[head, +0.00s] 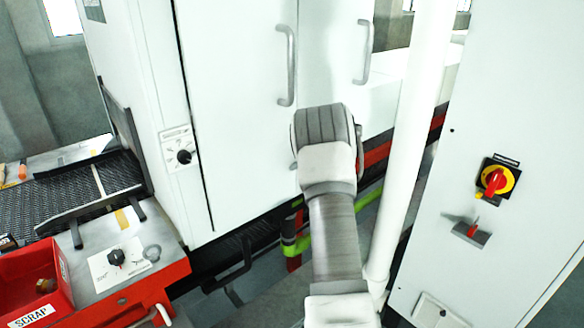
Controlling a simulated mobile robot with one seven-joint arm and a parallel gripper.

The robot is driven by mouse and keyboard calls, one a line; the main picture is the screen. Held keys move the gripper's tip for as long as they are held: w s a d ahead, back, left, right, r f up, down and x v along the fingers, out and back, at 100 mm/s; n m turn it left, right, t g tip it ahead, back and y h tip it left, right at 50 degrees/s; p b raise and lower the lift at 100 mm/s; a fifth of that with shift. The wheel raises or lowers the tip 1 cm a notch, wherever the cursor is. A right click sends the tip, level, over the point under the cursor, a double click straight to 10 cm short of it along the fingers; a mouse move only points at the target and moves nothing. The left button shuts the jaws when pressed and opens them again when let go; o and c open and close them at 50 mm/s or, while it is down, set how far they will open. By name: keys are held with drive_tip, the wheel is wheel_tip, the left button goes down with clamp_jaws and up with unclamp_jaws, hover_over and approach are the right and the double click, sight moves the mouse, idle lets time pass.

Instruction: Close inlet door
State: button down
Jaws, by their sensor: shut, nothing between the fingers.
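A tall white machine cabinet has a left door (235,130) nearest the mesh belt, with a grey bar handle (287,65). A second white door (335,60) to its right has its own bar handle (363,52). Neither carries a readable inlet label. The left door looks nearly flush with the cabinet, but I cannot tell if it is fully closed. My arm rises from the bottom centre and ends, as seen here, in a dark ridged joint in front of the doors' lower part. My gripper's fingers are hidden behind the arm, so contact with a door cannot be seen.
The dark mesh belt (75,205) enters the machine at left. A red SCRAP bin (35,280) and knob panel (117,258) sit at lower left. A white vertical pipe (405,150) and a cabinet (500,120) with a red-yellow switch (496,181) stand close on the right.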

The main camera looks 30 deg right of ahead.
drive_tip(key=shift+w+r, duration=0.15)
drive_tip(key=shift+w, duration=0.2)
